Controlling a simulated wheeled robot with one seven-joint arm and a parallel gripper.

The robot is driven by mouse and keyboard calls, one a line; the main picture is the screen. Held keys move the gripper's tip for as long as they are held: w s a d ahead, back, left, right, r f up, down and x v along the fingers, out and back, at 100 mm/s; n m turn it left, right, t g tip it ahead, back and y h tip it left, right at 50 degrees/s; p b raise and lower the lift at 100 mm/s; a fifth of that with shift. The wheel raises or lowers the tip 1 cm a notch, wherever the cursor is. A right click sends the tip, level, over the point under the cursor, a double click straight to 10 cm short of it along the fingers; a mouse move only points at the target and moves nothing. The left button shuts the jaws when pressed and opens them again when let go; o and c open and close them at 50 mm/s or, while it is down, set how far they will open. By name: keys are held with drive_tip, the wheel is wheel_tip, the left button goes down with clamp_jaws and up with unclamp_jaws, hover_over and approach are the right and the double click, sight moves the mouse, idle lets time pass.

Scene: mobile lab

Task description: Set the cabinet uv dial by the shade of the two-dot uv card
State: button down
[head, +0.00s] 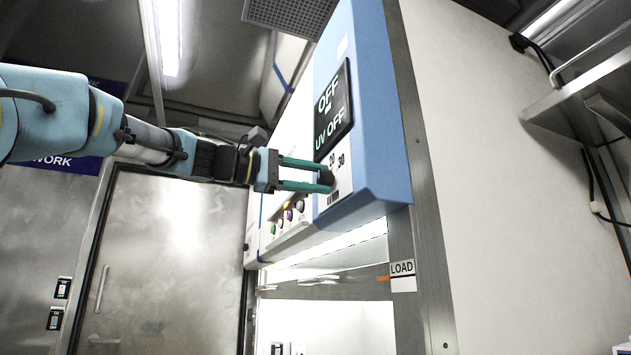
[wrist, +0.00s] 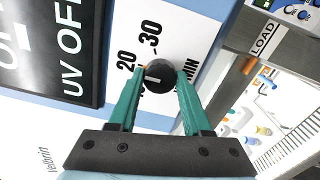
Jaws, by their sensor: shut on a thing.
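The cabinet uv dial is a round black knob (wrist: 160,78) on a white label in the wrist view, with 20, 30 and MIN printed around it. A short white pointer mark shows on the knob's left side in that view; the exact setting is hard to tell. My gripper (wrist: 160,74) has its teal fingers on either side of the knob, shut on it. In the head view my gripper (head: 329,179) reaches from the left to the dial below the display (head: 333,112), which reads OFF and UV OFF. I cannot make out a two-dot uv card in either view.
Several coloured buttons (head: 288,214) sit on the cabinet front left of the dial. A LOAD label (head: 402,268) is on the metal post. Below the blue panel is a lit cabinet opening (head: 330,315); small bottles (wrist: 254,131) show inside. A metal shelf (head: 590,85) juts out at right.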

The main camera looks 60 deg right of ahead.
drive_tip(key=shift+f, duration=0.1)
drive_tip(key=shift+c, duration=1.7)
unclamp_jaws()
drive_tip(key=b+v, duration=0.3)
drive_tip(key=v, duration=0.7)
drive_tip(key=shift+w+a, duration=0.2)
drive_tip(key=shift+a, duration=0.15)
